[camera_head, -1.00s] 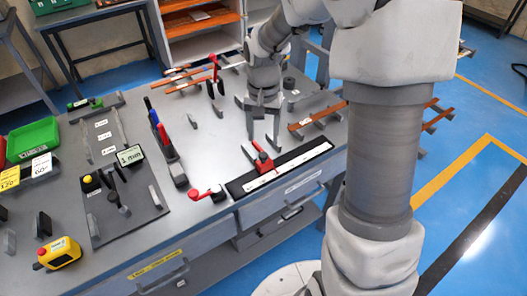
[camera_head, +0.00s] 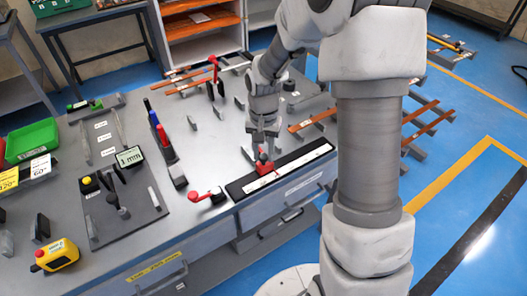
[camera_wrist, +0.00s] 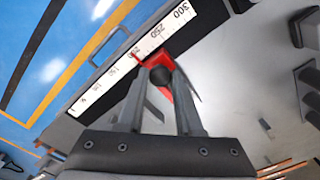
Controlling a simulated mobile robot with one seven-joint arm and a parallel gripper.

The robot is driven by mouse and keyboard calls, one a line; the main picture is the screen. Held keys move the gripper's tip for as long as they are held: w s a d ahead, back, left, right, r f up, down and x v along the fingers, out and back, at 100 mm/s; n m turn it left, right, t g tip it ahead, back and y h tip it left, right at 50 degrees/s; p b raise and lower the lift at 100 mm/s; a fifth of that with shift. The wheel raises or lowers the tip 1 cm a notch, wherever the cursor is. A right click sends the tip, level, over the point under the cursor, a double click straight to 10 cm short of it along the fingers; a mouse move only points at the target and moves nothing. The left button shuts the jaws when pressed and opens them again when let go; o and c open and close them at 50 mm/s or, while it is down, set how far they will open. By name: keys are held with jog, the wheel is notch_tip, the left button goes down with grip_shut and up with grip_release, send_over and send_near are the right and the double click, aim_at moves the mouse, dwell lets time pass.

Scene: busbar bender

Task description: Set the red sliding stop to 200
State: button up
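The red sliding stop (camera_head: 263,166) with a dark round knob sits on the white-scaled rail (camera_head: 295,165) at the front edge of the bench. In the wrist view the red stop (camera_wrist: 166,62) has its thin red pointer against the scale (camera_wrist: 112,68), by a label just below 250 that looks like 200 but is partly hidden. My gripper (camera_head: 264,148) is over the stop, pointing down. In the wrist view my gripper (camera_wrist: 160,80) is open, one finger on each side of the knob. Contact with the knob cannot be told.
A plate with a 1 mm display (camera_head: 129,157) and a yellow device (camera_head: 56,255) lie farther left. Copper bars (camera_head: 312,121) lie behind the rail to the right.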

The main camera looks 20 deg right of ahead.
grip_shut()
dwell(1.0)
